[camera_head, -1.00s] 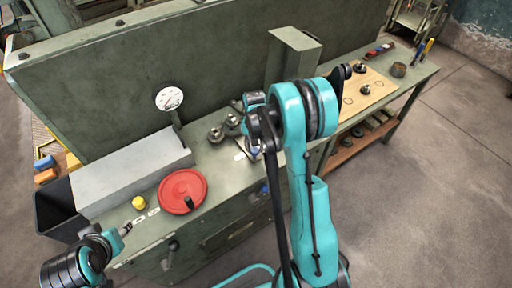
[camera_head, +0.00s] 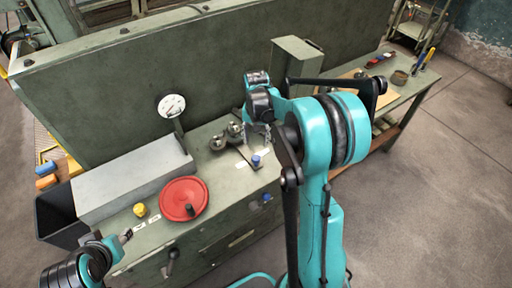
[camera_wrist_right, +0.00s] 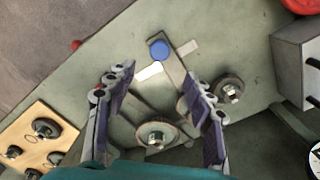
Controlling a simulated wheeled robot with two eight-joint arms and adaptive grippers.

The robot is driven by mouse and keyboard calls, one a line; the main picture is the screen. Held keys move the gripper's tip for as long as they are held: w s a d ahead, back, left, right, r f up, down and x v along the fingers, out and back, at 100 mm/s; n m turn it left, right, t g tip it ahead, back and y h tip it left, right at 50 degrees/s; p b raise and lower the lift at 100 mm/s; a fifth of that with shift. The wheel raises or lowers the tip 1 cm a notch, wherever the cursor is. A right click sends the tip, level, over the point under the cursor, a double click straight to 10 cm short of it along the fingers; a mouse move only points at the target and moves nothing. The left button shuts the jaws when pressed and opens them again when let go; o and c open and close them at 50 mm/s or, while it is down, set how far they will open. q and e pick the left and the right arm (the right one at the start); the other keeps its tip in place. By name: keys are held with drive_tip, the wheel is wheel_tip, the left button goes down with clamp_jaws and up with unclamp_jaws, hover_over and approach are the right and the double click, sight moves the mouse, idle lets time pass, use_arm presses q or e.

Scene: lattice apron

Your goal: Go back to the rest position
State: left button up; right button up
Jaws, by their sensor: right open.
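My right gripper (camera_head: 259,130) is open and empty, pointing down above the green bench (camera_head: 224,178). In the right wrist view its two fingers stand wide apart (camera_wrist_right: 158,88). Between and beyond them lie a flat metal bar with a blue knob (camera_wrist_right: 159,50) and a round metal part (camera_wrist_right: 156,134). Another round part (camera_wrist_right: 229,91) lies just outside the finger on the right. The fingers hold nothing. My left gripper (camera_head: 126,236) is at the lower left, near the bench's front edge. Its jaws are too small to read.
A red handwheel (camera_head: 184,199), a yellow knob (camera_head: 140,210) and a grey block (camera_head: 132,178) are on the bench's left side. A dial gauge (camera_head: 172,106) stands before the tall back panel. A grey-green post (camera_head: 297,62) rises behind my right arm. A wooden board (camera_wrist_right: 38,139) lies farther along.

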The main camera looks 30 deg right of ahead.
drive_tip(key=shift+r, duration=0.75)
drive_tip(key=s+a+r+n+t+b, duration=0.1)
drive_tip(key=s+a+r+n+t, duration=0.25)
drive_tip(key=s+a+r, duration=0.35)
drive_tip(key=s+a+f+n+t+b, duration=0.1)
drive_tip(key=s+a+f+n+t, duration=0.1)
drive_tip(key=s+a, duration=0.4)
drive_tip(key=s+n+t, duration=0.1)
drive_tip(key=s+n, duration=0.1)
drive_tip(key=s, duration=0.3)
drive_tip(key=shift+s+a+n+t+b, duration=0.15)
drive_tip(key=shift+a+n+t+b, duration=0.2)
